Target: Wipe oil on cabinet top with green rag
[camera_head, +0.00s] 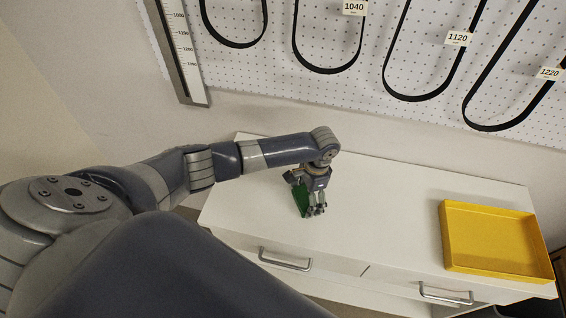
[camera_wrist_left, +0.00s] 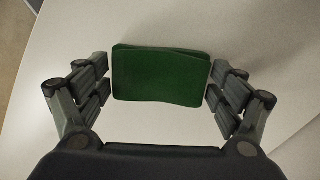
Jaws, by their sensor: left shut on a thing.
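The green rag (camera_head: 301,198) is at my left gripper (camera_head: 316,210), over the left part of the white cabinet top (camera_head: 375,200). In the left wrist view the folded rag (camera_wrist_left: 160,75) lies between the two fingers of the left gripper (camera_wrist_left: 160,85), which is shut on it. The rag is close to the cabinet top; I cannot tell whether it touches. The cabinet top (camera_wrist_left: 165,125) shows pale around the rag in the wrist view. No oil can be made out in either view. My right gripper is not in view.
A yellow tray (camera_head: 495,273) stands at the right end of the cabinet top. Two drawers with metal handles (camera_head: 285,262) are below the front edge. A pegboard (camera_head: 280,75) with black belts hangs behind. The middle of the top is clear.

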